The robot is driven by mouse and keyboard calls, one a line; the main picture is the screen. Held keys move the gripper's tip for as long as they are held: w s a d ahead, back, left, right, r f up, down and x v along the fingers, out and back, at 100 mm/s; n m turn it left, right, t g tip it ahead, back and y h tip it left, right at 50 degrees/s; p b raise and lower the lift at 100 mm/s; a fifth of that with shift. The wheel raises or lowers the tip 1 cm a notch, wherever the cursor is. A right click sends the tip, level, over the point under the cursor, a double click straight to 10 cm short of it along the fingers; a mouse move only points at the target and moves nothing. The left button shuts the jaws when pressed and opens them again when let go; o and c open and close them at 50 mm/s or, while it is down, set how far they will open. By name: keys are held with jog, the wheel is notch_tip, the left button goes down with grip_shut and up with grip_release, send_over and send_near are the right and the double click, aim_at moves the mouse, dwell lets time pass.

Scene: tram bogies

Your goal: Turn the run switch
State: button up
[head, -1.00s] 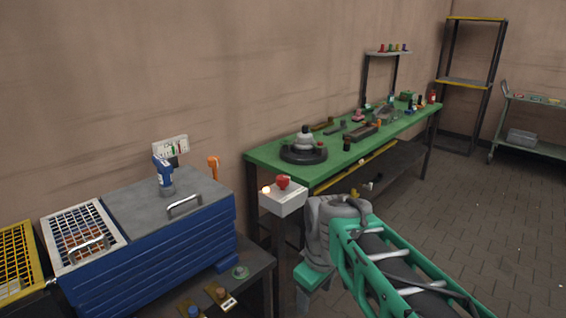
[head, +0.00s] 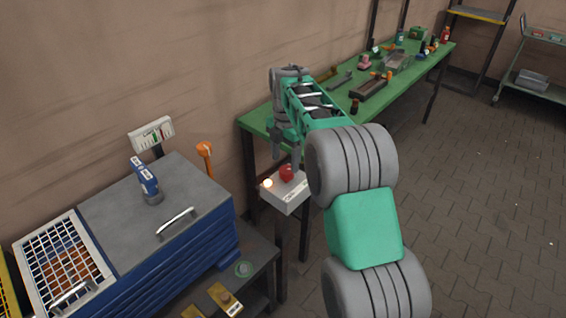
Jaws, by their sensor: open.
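A red knob (head: 287,172), which looks like the run switch, sits on top of a small pale box (head: 288,197) on a dark post. A glowing lamp (head: 267,183) is on the same box, left of the knob. My gripper (head: 286,160) is open and points down just above the knob, its two grey fingers apart. I cannot tell whether a finger touches the knob.
A blue cabinet (head: 170,245) with a grey top and a wire-mesh section stands to the left. A blue bottle (head: 146,180) and an orange-handled thing (head: 205,155) are on or by it. A green workbench (head: 325,112) runs along the wall behind. Paved floor on the right is open.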

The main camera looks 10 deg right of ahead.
aim_at(287, 170)
jog(key=f, duration=0.1)
jog(key=d+f, duration=0.1)
jog(key=f, duration=0.1)
jog(key=shift+a+f, duration=0.15)
jog(key=shift+f, duration=0.35)
jog(key=shift+a, duration=0.1)
jog(key=c, duration=1.4)
